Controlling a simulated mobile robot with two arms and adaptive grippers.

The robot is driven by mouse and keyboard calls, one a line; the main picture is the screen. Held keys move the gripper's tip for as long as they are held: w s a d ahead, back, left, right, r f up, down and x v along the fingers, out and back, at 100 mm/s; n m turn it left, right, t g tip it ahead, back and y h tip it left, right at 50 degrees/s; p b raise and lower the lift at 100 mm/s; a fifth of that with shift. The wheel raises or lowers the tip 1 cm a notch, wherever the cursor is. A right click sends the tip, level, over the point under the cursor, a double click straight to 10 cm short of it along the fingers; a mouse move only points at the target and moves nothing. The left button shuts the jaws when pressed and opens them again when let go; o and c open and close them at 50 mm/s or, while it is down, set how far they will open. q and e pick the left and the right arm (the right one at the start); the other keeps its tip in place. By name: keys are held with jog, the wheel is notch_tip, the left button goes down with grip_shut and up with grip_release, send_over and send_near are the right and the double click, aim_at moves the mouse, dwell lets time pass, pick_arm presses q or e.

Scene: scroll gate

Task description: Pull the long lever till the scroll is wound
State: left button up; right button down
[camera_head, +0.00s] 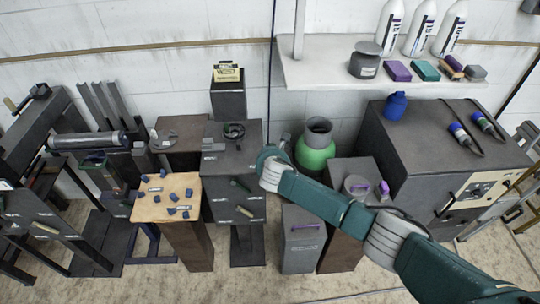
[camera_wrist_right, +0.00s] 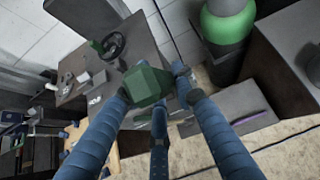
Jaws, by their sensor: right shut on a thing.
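In the right wrist view, my right gripper (camera_wrist_right: 158,92) has its blue ribbed fingers closed around a dark green faceted handle (camera_wrist_right: 148,84). The rest of the lever is hidden by the fingers. In the head view my right arm reaches in from the lower right and ends in front of the dark cabinet (camera_head: 220,155); its fingers do not show clearly there. A short dark green bar (camera_head: 240,185) sits on the cabinet's front, left of my wrist. I cannot pick out the scroll with certainty. My left gripper is not in view.
A green gas bottle (camera_head: 315,150) stands behind my arm. A grey box with a purple handle (camera_head: 303,250) is below it. A small table (camera_head: 150,208) with several blue pieces stands left of the cabinet. A large dark unit (camera_head: 430,140) stands at right.

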jog(key=shift+w+r, duration=0.15)
jog(key=shift+r, duration=0.1)
jog(key=c, duration=1.4)
grip_release()
jog(key=shift+f, duration=0.15)
jog(key=v, duration=1.2)
jog(key=shift+f, duration=0.1)
jog(key=shift+c, duration=0.2)
